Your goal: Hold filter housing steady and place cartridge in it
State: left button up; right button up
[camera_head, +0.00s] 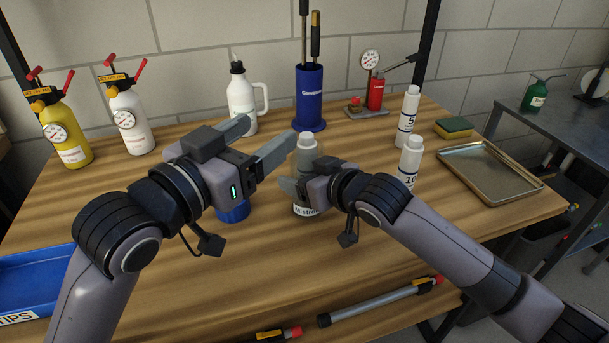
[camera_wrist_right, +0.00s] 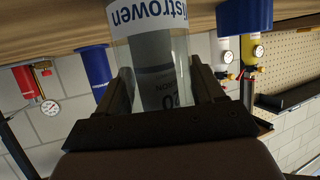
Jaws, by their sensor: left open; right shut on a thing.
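The clear filter housing (camera_head: 304,210) stands upright on the table, with a white label band near its base. My right gripper (camera_head: 303,178) is shut around its side; the right wrist view shows dark fingers on both sides of the clear wall (camera_wrist_right: 184,75). A grey-white cartridge (camera_head: 306,142) stands inside the housing, its top showing above. A dark printed band (camera_wrist_right: 165,92) on it shows through the wall. My left gripper (camera_head: 268,130) is open and empty, its fingertips left of the cartridge's top, apart from it as far as I can tell. Whether the cartridge is fully seated is unclear.
A blue cap (camera_head: 233,211) lies left of the housing, under my left gripper. Two white cartridges marked 5 (camera_head: 408,110) and 10 (camera_head: 411,158) stand right. A metal tray (camera_head: 521,189) is further right, a blue bin (camera_head: 35,280) left. A grey tube (camera_head: 370,303) lies in front.

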jog(key=o, duration=1.3)
jog(key=v, duration=1.2)
jog(key=shift+r, duration=0.15)
